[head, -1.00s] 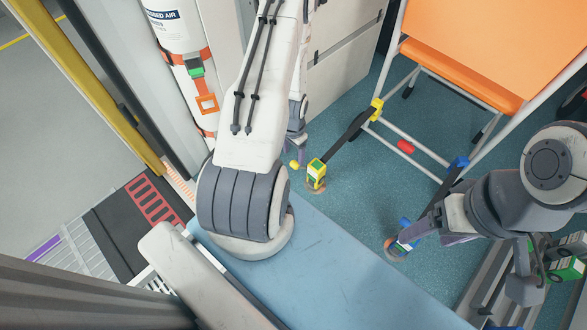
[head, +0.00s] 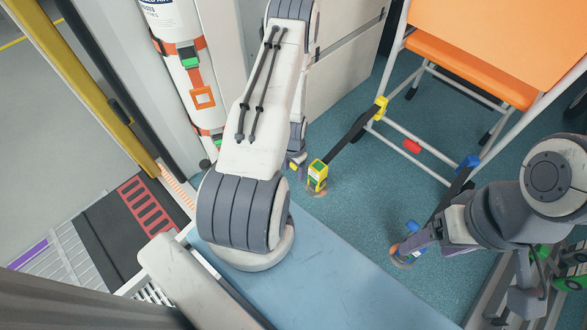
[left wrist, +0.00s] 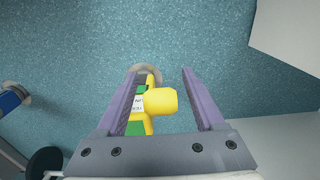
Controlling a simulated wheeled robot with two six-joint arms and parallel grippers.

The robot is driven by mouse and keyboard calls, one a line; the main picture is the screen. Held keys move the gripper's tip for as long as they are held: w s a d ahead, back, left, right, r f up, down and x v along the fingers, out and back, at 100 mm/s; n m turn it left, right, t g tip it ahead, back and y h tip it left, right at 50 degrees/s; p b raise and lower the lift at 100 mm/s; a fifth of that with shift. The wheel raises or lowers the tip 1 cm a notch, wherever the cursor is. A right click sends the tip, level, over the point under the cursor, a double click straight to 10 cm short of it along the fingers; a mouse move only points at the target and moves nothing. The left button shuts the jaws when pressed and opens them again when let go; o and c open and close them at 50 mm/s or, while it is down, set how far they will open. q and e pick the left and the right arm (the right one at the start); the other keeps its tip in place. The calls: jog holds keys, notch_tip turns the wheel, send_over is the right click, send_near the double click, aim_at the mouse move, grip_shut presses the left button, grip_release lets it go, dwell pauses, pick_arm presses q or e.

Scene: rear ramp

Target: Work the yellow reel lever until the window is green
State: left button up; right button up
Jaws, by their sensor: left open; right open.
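The yellow reel (head: 317,178) stands on the teal floor at the end of a black strap; a green patch shows on its side. Its rounded yellow lever end (left wrist: 160,102) lies between the fingers of my left gripper (left wrist: 160,95) in the left wrist view, with a gap visible on the right. My left gripper (head: 297,161) is open just left of the reel in the head view, partly hidden by my arm. Green and white faces of the reel also show behind the lever; I cannot tell which is the window. My right gripper (head: 407,241) is open at the blue reel (head: 411,228).
The orange chair (head: 480,75) has straps running to its white frame. A light blue ramp panel (head: 330,270) lies in front of the reels. White cabinets (head: 340,70) and a cylinder with orange straps (head: 185,60) stand at the back left. Teal floor is free between the reels.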

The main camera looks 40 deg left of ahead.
pick_arm(q)
grip_shut()
dwell(1.3)
